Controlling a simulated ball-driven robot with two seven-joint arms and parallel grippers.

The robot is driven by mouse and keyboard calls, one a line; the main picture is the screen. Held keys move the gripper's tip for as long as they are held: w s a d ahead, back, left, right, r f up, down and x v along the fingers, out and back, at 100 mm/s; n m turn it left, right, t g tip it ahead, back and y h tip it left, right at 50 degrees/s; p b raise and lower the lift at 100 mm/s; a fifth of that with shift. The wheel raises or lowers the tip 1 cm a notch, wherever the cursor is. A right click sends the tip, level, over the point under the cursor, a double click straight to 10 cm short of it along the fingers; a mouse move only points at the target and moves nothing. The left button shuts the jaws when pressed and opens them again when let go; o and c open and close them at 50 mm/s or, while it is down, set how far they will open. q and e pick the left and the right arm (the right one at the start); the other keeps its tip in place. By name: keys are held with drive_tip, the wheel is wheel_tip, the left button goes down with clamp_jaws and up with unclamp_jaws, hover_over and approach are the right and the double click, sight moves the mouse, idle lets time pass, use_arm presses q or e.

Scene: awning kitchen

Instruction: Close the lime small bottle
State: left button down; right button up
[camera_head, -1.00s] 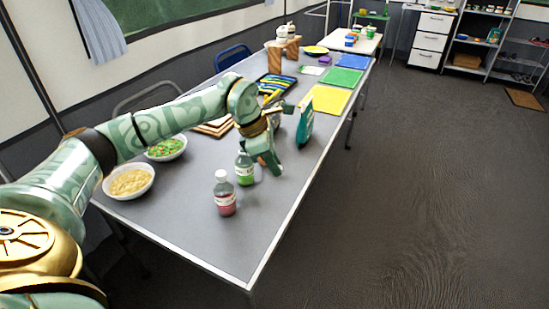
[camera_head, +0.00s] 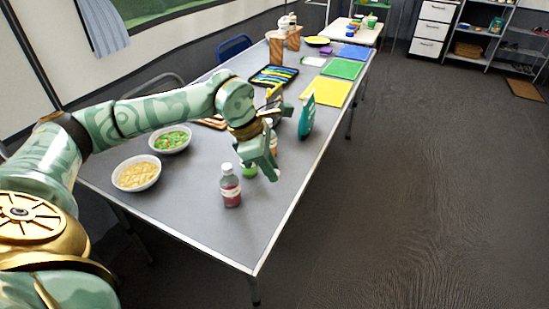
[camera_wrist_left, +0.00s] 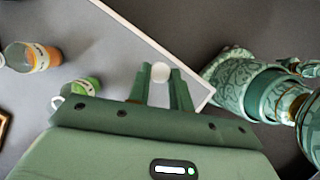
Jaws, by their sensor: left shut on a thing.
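The lime small bottle (camera_head: 250,171) stands on the grey table, mostly hidden behind my left gripper (camera_head: 262,170) in the head view. In the left wrist view the lime bottle (camera_wrist_left: 88,86) is left of the fingers and apart from them. Its top shows as a pale ring, which looks like an uncapped mouth. My left gripper (camera_wrist_left: 160,76) is shut on a small round white cap (camera_wrist_left: 160,71), held between the fingertips. My right gripper is not seen in the head view.
A red bottle with a white cap (camera_head: 230,188) stands close in front of the lime one. An orange bottle (camera_wrist_left: 35,57) is beyond it. Two bowls (camera_head: 136,173) (camera_head: 170,139) stand left. A teal upright item (camera_head: 306,117) stands behind. The table's right edge is close.

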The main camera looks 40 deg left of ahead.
use_arm(q)
drive_tip(key=s+d+r+m+g+y, duration=0.1)
drive_tip(key=s+d+r+m+g, duration=0.2)
drive_tip(key=m, duration=0.9)
drive_tip(key=s+d+r+m+g+y, duration=0.2)
drive_tip(key=s+d+r+m+g, duration=0.2)
drive_tip(key=m, duration=0.9)
drive_tip(key=s+d+r, duration=0.2)
drive_tip(key=s+d, duration=0.2)
drive_tip(key=d, duration=0.1)
drive_tip(key=shift+s+d+y, duration=0.3)
drive_tip(key=shift+s, duration=0.05)
